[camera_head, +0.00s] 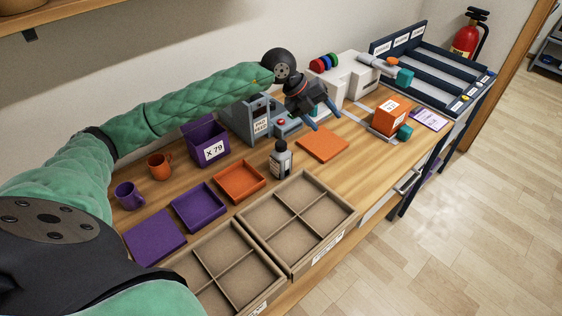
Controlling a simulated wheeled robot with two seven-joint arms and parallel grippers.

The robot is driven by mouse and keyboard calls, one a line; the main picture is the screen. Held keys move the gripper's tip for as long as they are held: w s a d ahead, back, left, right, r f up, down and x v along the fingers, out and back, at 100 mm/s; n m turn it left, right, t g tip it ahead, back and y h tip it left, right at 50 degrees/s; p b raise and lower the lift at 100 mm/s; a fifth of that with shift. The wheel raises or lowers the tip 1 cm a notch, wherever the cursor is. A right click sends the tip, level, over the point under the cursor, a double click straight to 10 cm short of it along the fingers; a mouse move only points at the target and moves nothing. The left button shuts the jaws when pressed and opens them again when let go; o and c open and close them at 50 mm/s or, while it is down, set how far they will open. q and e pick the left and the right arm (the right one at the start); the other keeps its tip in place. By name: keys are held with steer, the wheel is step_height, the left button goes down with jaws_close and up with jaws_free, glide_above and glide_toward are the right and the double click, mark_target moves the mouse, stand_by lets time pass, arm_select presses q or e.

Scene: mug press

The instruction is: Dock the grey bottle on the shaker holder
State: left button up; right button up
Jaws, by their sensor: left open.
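The grey bottle (281,160), with a dark cap and a pale label, stands upright on the wooden table. My left gripper (322,116) is open and empty, above and to the right of the bottle and apart from it. Its blue fingers point down to the right, over the table behind the orange mat. A blue-grey machine (258,117) with a front label and a red button stands behind the bottle, partly hidden by my arm. It may be the shaker holder, but I cannot tell surely. My right gripper is not in view.
An orange mat (323,143) lies right of the bottle. A purple bin (206,142), an orange tray (239,181) and a divided wooden box (345,212) are nearby. A white machine (352,77) and an orange box (391,115) stand to the right.

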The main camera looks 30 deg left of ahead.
mark_target(281, 143)
arm_select(q)
steer(key=s+a+f+g+y, duration=0.1)
steer(key=a+y, duration=0.1)
steer(key=a, duration=0.1)
steer(key=s+a+f+g+y, duration=0.1)
steer(key=s+a+f+y, duration=0.1)
steer(key=a, duration=0.2)
steer(key=s+a+f+y, duration=0.1)
steer(key=a+y, duration=0.1)
steer(key=a, duration=0.1)
steer(key=shift+s+a+f+g+y, duration=0.2)
steer(key=shift+g+y, duration=0.2)
steer(key=shift+s+a, duration=0.3)
steer(key=shift+f+p, duration=0.55)
steer(key=shift+f, duration=0.75)
steer(key=f+p, duration=0.1)
steer(key=f, duration=0.1)
steer(key=f+p, duration=0.1)
steer(key=shift+w+d+f+p, duration=0.2)
steer(key=shift+w+f+p, duration=0.05)
steer(key=shift+f+p, duration=0.1)
steer(key=shift+f, duration=0.75)
jaws_close()
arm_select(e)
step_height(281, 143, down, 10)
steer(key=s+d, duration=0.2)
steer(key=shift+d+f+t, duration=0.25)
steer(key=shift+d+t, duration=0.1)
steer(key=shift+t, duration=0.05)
